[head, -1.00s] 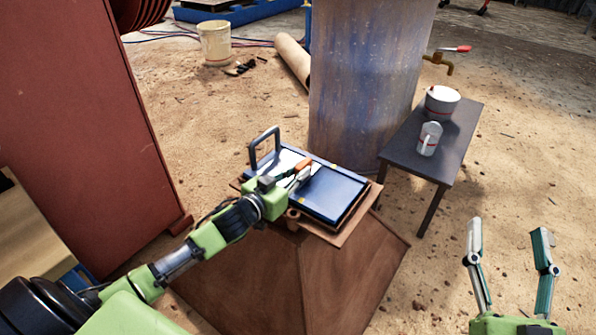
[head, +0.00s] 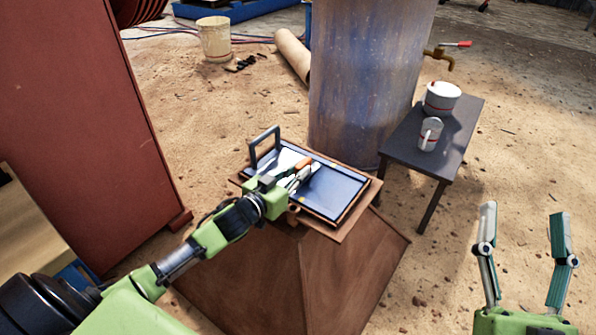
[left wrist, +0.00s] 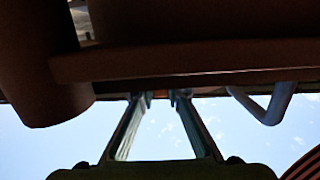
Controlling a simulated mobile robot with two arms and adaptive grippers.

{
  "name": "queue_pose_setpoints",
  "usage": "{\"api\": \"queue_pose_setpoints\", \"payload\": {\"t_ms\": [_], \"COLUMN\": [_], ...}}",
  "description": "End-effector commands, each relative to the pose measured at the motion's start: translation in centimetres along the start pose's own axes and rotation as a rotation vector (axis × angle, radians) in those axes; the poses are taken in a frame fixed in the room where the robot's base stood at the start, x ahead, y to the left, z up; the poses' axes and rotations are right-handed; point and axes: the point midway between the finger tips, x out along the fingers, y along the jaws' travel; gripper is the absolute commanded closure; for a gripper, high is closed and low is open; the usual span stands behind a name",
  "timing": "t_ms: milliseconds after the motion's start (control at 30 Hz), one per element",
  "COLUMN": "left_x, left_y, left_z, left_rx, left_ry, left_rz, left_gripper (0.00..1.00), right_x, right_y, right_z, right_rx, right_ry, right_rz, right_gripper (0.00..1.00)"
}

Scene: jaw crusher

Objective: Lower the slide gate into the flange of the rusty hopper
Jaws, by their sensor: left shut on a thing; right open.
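The slide gate (head: 338,190) is a flat blue plate with a grey loop handle (head: 262,150) at its far left end. It lies about level on top of the rusty hopper (head: 345,270), inside the outline of its brown flange (head: 366,208). I cannot tell whether it is fully seated. My left gripper (head: 303,172) reaches over from the left and is shut on the gate. In the left wrist view, the left fingertips (left wrist: 160,97) meet at the brown flange edge, with the handle (left wrist: 268,108) to the right. My right gripper (head: 524,215) is open and empty at the lower right.
A large blue-grey cylinder (head: 360,90) stands just behind the hopper. A dark table (head: 405,158) at the right holds a white pot (head: 441,98) and a mug (head: 430,134). A red wall-like body (head: 80,110) stands at the left. Bare sandy ground lies at the right.

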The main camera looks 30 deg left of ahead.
Motion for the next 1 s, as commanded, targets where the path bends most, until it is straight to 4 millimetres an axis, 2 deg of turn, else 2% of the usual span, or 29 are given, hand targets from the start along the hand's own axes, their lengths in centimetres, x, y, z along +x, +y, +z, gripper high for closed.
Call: {"api": "queue_pose_setpoints", "payload": {"t_ms": [33, 100, 133, 200, 433, 467, 667, 1000], "left_x": [0.1, 0.1, 0.1, 0.1, 0.0, -0.1, -0.8, -6.3], "left_y": [0.0, 0.0, 0.0, 0.0, 0.0, 0.0, 0.0, 0.0], "left_z": [-0.8, -0.8, -0.8, -0.7, -0.3, 0.5, 0.4, 0.1], "left_rx": [0.003, 0.003, 0.003, 0.002, 0.001, -0.002, -0.002, 0.0], "left_ry": [0.014, 0.014, 0.014, 0.012, 0.005, -0.01, -0.007, -0.002], "left_rz": [0.003, 0.003, 0.003, 0.002, 0.001, -0.002, 0.0, 0.001], "left_gripper": [1.0, 1.0, 0.79, 0.67, 0.67, 0.67, 0.67, 0.67], "right_x": [0.0, 0.0, 0.0, 0.1, 0.0, 0.0, 0.1, 0.0], "right_y": [0.0, 0.0, 0.0, 0.0, 0.0, 0.1, 0.1, 0.1], "right_z": [0.0, 0.0, 0.0, 0.0, 0.1, 0.1, 0.0, 0.1], "right_rx": [0.0, 0.0, 0.0, 0.0, 0.0, -0.001, -0.003, -0.002], "right_ry": [0.0, -0.001, -0.002, -0.002, -0.004, -0.004, -0.002, -0.004], "right_rz": [0.0, 0.0, 0.0, 0.0, 0.0, 0.001, 0.001, 0.0], "right_gripper": [0.42, 0.42, 0.42, 0.42, 0.42, 0.42, 0.42, 0.42]}}
